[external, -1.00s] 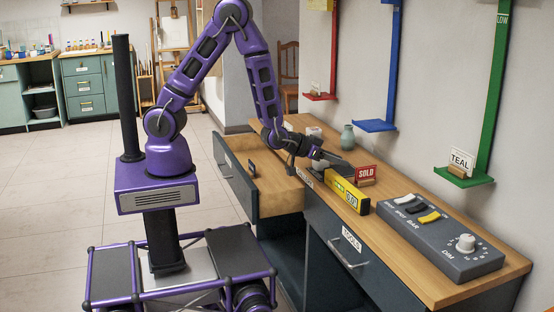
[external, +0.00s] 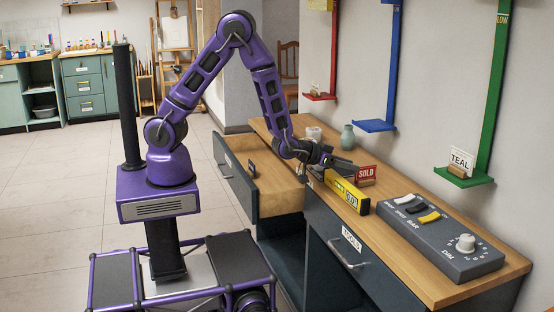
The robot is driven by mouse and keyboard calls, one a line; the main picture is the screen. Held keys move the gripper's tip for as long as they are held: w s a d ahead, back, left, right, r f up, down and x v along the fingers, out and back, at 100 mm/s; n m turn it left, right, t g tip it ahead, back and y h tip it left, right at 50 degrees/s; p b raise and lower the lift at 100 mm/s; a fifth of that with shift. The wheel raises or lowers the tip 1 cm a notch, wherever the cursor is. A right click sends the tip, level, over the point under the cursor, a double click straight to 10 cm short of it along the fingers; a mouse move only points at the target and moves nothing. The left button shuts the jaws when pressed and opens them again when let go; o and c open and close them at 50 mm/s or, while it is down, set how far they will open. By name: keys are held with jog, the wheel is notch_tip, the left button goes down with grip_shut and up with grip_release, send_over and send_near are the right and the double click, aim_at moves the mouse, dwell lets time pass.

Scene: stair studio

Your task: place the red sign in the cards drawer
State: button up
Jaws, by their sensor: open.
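The red sign (external: 367,174), marked SOLD, stands on the worktop in a small wooden holder, just behind a yellow box-shaped tool. My gripper (external: 333,161) is open a little to the left of the sign, low over the worktop, and does not hold it. An open drawer (external: 272,199) is pulled out on the left side of the desk, below my forearm; its front label is not readable here. A small dark object (external: 252,167) shows inside it. A closed drawer (external: 350,258) labelled TOOLS is to its right.
A yellow level-like tool (external: 346,191) lies close in front of the sign. A grey switch panel (external: 440,237) fills the right of the worktop (external: 500,287). A white cup (external: 314,134) and green vase (external: 347,137) stand behind. A green wall shelf (external: 465,178) juts out at right.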

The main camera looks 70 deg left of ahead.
aim_at(365, 179)
jog(key=x, duration=0.3)
jog(key=w+f, duration=0.1)
jog(key=w+a+f, duration=0.1)
jog(key=w, duration=0.1)
jog(key=shift+w+f, duration=0.15)
jog(key=shift+w, duration=0.05)
jog(key=shift+w+d+f+b, duration=0.1)
jog(key=shift+w+f+b, duration=0.15)
jog(key=shift+w, duration=0.35)
jog(key=shift+r, duration=0.1)
grip_shut()
